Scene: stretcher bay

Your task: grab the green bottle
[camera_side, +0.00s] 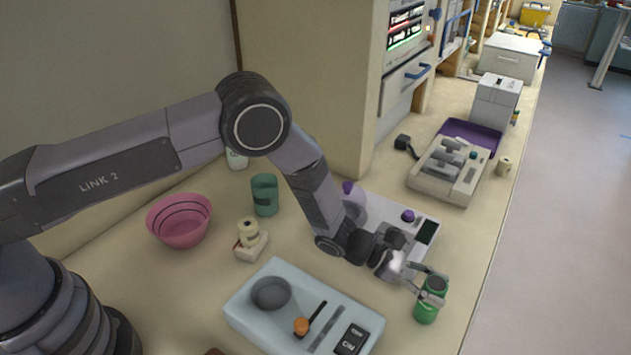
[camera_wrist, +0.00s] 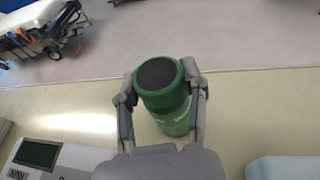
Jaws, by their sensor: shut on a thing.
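The green bottle (camera_side: 428,305) stands near the right edge of the counter in the side view. It has a dark round top and pale lettering on its side in the wrist view (camera_wrist: 172,122). My gripper (camera_side: 432,294) reaches it from the left. In the wrist view my gripper (camera_wrist: 162,92) has one finger on each side of the bottle's upper part, shut on it. The bottle looks upright. Whether its base touches the counter is hard to tell.
A white device (camera_side: 415,222) sits behind my gripper. A pink bowl (camera_side: 180,232), a teal cup (camera_side: 265,195) and a beige machine (camera_side: 440,185) stand farther off. The counter edge is close right.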

